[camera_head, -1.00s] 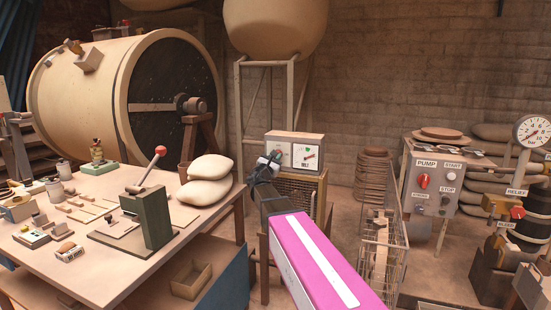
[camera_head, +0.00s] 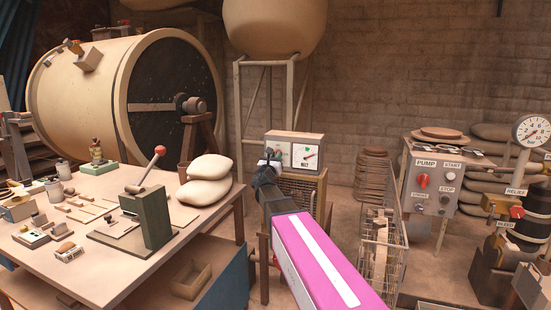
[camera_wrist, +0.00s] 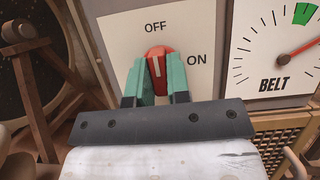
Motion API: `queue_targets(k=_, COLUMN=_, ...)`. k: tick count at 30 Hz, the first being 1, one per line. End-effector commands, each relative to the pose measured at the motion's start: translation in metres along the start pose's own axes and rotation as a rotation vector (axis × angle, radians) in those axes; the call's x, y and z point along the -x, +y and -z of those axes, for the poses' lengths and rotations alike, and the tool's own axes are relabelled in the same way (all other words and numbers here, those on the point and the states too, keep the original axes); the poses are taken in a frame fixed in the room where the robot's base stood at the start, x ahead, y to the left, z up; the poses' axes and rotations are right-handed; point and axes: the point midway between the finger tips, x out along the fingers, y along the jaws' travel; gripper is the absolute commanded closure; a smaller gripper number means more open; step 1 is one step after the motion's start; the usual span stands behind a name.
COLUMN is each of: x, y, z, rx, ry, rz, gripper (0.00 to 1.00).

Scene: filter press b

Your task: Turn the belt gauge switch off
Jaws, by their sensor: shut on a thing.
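The belt gauge switch is a red knob (camera_wrist: 156,58) on a pale plate, with OFF printed above it and ON to its right. Its pale mark points up, roughly toward OFF. My gripper (camera_wrist: 156,75) has its teal fingers on both sides of the knob, shut on it. The belt gauge (camera_wrist: 278,50) beside it has a red needle pointing to the upper right and a green band at the top. In the head view, my gripper (camera_head: 271,160) is at the left face of the gauge box (camera_head: 295,137) and hides most of the switch.
A worktable (camera_head: 150,260) with a lever press (camera_head: 150,210) and pale sacks (camera_head: 206,180) stands at left. A wire cage (camera_head: 383,245) and a pump panel (camera_head: 434,183) stand at right. A wooden crate (camera_head: 300,190) is under the gauge box.

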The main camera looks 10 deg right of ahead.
Motion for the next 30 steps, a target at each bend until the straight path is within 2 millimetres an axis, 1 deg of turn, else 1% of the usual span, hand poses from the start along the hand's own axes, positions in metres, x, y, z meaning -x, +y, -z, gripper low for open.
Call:
queue_targets(k=3, x=0.001, y=0.000, z=0.001, rx=0.002, ry=0.002, rz=-0.002, gripper=1.00)
queue_targets(k=4, x=0.001, y=0.000, z=0.001, rx=0.002, ry=0.002, rz=-0.002, gripper=0.80)
queue_targets(k=5, x=0.001, y=0.000, z=0.001, rx=0.002, ry=0.002, rz=-0.001, gripper=0.70)
queue_targets(k=6, x=0.001, y=0.000, z=0.001, rx=0.002, ry=0.002, rz=-0.001, gripper=0.57)
queue_targets(k=14, x=0.001, y=0.000, z=0.000, rx=0.001, ry=0.001, rz=0.000, gripper=0.57)
queue_targets(k=17, x=0.005, y=0.000, z=0.000, rx=0.001, ry=0.001, rz=-0.001, gripper=0.57)
queue_targets(k=20, x=0.016, y=-0.001, z=0.000, rx=0.001, ry=0.001, rz=-0.001, gripper=0.57)
queue_targets(k=30, x=0.078, y=-0.002, z=0.000, rx=0.001, ry=0.002, rz=-0.002, gripper=0.57)
